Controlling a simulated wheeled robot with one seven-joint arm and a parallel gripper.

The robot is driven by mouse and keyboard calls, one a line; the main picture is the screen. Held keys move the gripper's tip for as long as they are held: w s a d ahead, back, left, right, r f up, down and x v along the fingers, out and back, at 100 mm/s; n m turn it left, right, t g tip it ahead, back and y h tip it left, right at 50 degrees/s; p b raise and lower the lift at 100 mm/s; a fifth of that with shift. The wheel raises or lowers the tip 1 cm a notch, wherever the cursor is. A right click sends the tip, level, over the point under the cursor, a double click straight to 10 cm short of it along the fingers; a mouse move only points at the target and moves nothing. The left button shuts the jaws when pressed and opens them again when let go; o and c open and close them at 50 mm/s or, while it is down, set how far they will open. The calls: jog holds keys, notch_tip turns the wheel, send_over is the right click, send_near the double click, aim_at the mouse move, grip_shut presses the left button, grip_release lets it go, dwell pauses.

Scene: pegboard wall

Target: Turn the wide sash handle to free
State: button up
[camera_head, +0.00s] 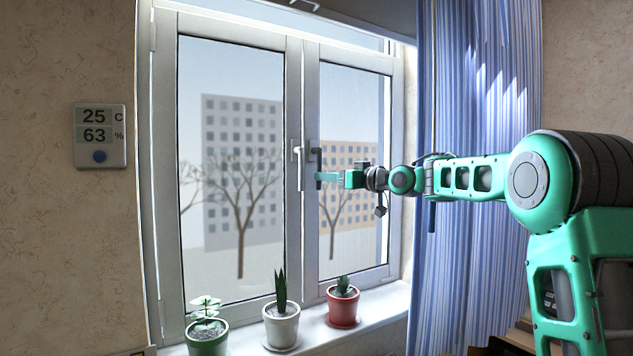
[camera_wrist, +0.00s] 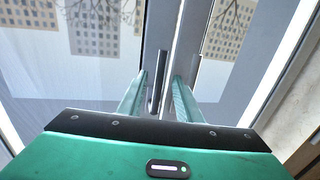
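The wide sash (camera_head: 190,285) is the left one of the window and is closed in its frame. Its handle (camera_head: 299,168) is a pale lever near the middle seam, hanging down. The narrow sash's darker handle (camera_head: 318,160) hangs down just right of it. My gripper (camera_head: 322,176) reaches the handles from the right. In the wrist view my gripper (camera_wrist: 159,76) is open, its teal fingers apart. The wide sash's handle (camera_wrist: 155,92) shows as a dark bar between them. The other handle (camera_wrist: 195,70) is beside the right finger. I cannot tell whether either finger touches a handle.
Several potted plants stand on the sill below: a green pot (camera_head: 207,344), a white pot (camera_head: 282,329) and a red pot (camera_head: 342,309). A blue curtain (camera_head: 470,270) hangs at the right behind my arm. A thermometer panel (camera_head: 99,135) is on the left wall.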

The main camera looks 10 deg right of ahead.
jog(key=shift+x, duration=2.3)
grip_shut()
jog(key=shift+a, duration=0.25)
jog(key=shift+d, duration=0.15)
